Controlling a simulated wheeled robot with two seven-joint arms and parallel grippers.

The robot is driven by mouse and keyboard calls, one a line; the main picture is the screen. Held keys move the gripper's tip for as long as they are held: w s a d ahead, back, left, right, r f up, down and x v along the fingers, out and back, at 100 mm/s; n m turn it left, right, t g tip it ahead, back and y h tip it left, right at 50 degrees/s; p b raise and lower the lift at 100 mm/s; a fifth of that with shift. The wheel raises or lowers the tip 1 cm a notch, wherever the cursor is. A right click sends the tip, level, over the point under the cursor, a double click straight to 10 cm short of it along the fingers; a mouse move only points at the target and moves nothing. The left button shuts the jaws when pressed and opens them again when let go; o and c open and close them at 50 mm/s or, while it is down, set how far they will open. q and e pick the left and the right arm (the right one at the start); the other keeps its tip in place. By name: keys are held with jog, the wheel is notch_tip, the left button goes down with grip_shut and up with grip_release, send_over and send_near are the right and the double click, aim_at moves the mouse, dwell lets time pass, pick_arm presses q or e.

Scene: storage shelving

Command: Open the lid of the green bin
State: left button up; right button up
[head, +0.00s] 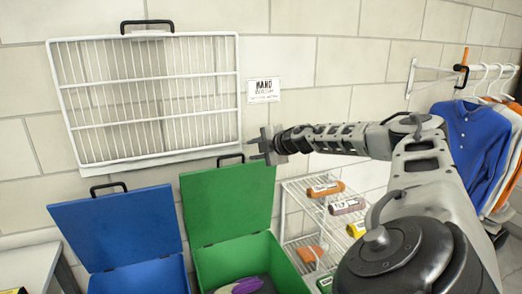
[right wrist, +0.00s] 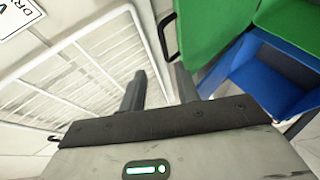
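The green bin (head: 262,252) stands at the bottom middle of the head view. Its green lid (head: 228,203) stands raised, tilted back towards the wall, with a black handle (head: 231,158) on its top edge. A dark purple item (head: 246,286) lies inside the bin. My right gripper (head: 257,148) is just above and right of the lid's handle. In the right wrist view the fingers (right wrist: 160,85) are apart with nothing between them. The lid (right wrist: 214,30) and its handle (right wrist: 167,36) show just beyond the fingertips, apparently not held. My left gripper is not in view.
A blue bin (head: 155,275) with a raised lid (head: 118,228) stands left of the green one. A white wire rack (head: 148,98) is on the wall behind. A wire shelf (head: 292,190) with several packages is on the right, and clothes (head: 470,140) hang farther right.

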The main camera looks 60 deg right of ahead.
jog(key=shift+b+v, duration=0.3)
jog(key=shift+v, duration=0.85)
jog(key=w+a+f+n+y, duration=0.1)
jog(key=w+a+f+y, duration=0.15)
jog(key=a+f, duration=0.55)
jog(key=w+a+f+y, duration=0.2)
jog(key=w+a+f, duration=0.3)
jog(key=a, duration=0.6)
jog(key=s+a+f+g+y, duration=0.1)
jog(key=a+f+y, duration=0.1)
jog(key=a+f, duration=0.45)
jog(key=s+a+f+y, duration=0.15)
jog(key=a+f, duration=0.25)
jog(key=a, duration=0.6)
jog(key=s+a+f+m, duration=0.3)
jog(key=s+a, duration=0.1)
jog(key=a, duration=0.3)
jog(key=s+a+f+m, duration=0.25)
jog(key=s+a, duration=0.25)
jog(key=a, duration=0.3)
jog(key=s+a+f+m+g+h, duration=0.1)
jog(key=s+a+f+m+h, duration=0.1)
jog(key=s+m, duration=0.4)
jog(key=s, duration=0.5)
jog(key=shift+a+f+g+h, duration=0.3)
jog(key=shift+f+g, duration=0.1)
